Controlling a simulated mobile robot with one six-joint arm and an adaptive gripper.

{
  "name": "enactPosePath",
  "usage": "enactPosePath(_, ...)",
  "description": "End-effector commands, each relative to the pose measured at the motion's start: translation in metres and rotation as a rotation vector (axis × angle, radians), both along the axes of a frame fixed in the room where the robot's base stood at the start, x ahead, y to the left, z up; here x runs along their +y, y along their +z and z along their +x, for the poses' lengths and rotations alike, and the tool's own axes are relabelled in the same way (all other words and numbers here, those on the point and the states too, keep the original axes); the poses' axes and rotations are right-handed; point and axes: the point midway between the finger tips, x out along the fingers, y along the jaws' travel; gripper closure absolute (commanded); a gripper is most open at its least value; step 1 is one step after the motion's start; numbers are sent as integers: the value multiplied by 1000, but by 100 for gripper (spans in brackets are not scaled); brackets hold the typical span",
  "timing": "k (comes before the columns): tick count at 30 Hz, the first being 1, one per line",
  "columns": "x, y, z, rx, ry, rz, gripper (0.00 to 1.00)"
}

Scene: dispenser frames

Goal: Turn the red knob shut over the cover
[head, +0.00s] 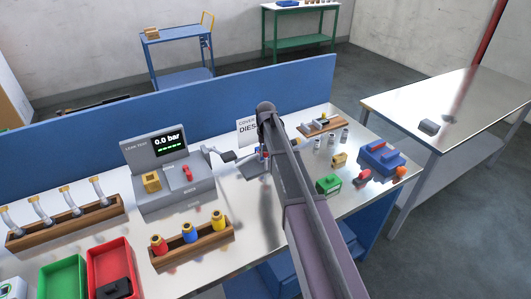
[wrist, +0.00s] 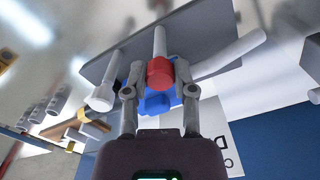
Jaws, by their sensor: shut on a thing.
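The red knob (wrist: 160,72) shows in the middle of the wrist view, between the two fingers of my gripper (wrist: 159,80). The fingers are closed in on it from both sides. A blue part (wrist: 158,103) sits behind the knob, partly hidden by it and the fingers. A grey rod runs up from the knob towards a flat grey plate (wrist: 205,42). In the head view my arm hides most of this spot; only a little blue and red shows beside it. I cannot tell which part is the cover.
A white sign (head: 246,132) stands behind my gripper. A grey leak tester (head: 176,196) reading 0.0 bar is at the left, with racks and a green tray (head: 62,277) in front. A green block (head: 328,184) and a blue device (head: 381,158) are at the right.

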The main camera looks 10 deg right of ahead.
Motion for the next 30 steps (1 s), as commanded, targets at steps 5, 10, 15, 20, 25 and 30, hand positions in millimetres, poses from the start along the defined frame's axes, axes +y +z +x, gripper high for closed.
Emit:
enactPosePath(5, 0, 0, -2, 4, -133, 1, 100)
enactPosePath(10, 0, 0, -2, 5, -221, 0, 100)
enactPosePath(15, 0, 0, -2, 5, -267, 0, 100)
enactPosePath(20, 0, 0, -2, 5, -281, -1, 100)
enactPosePath(25, 0, 0, -3, 5, -281, -1, 100)
enactPosePath(30, 0, 0, -3, 5, -280, -1, 50)
